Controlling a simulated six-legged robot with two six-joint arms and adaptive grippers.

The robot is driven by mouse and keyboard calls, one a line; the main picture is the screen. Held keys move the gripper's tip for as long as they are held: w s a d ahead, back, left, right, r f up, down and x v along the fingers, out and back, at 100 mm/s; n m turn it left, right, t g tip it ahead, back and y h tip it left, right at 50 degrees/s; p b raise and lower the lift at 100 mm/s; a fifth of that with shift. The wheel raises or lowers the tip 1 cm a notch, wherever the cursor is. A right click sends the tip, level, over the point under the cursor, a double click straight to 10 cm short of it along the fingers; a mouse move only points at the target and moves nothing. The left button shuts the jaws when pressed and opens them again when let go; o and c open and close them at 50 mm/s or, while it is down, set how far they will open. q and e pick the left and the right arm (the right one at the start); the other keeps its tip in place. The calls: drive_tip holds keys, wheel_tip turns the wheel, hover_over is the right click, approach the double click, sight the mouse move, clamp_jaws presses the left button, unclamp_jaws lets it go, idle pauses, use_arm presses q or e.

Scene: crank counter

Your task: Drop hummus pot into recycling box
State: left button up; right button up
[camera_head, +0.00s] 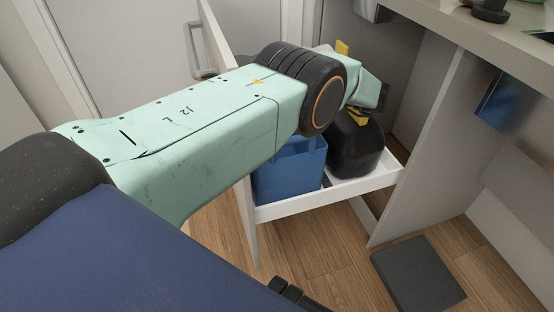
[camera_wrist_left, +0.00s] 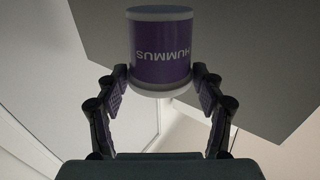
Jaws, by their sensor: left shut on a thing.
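The hummus pot (camera_wrist_left: 160,48), purple with a pale band and pale rim, shows in the left wrist view with its lettering upside down. My left gripper (camera_wrist_left: 161,84) is shut on it, one finger on each side. In the head view, my left arm reaches across to my left gripper (camera_head: 372,95), which is partly hidden behind the wrist; I cannot see the pot there. A blue box (camera_head: 289,174), likely the recycling box, stands in the pulled-out white drawer, below the wrist. My arm covers part of its top. My right gripper is not clearly in view.
A black rounded bin (camera_head: 355,150) stands in the drawer (camera_head: 330,191) to the right of the blue box. The counter (camera_head: 500,32) and a grey cabinet panel (camera_head: 427,140) are on the right. A dark flat slab (camera_head: 418,273) lies on the wooden floor.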

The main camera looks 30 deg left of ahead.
use_arm(q)
drive_tip(key=o, duration=1)
drive_tip(key=shift+c, duration=0.2)
drive_tip(key=shift+r, duration=0.15)
wheel_tip(320, 180, up, 10)
drive_tip(key=shift+f, duration=0.1)
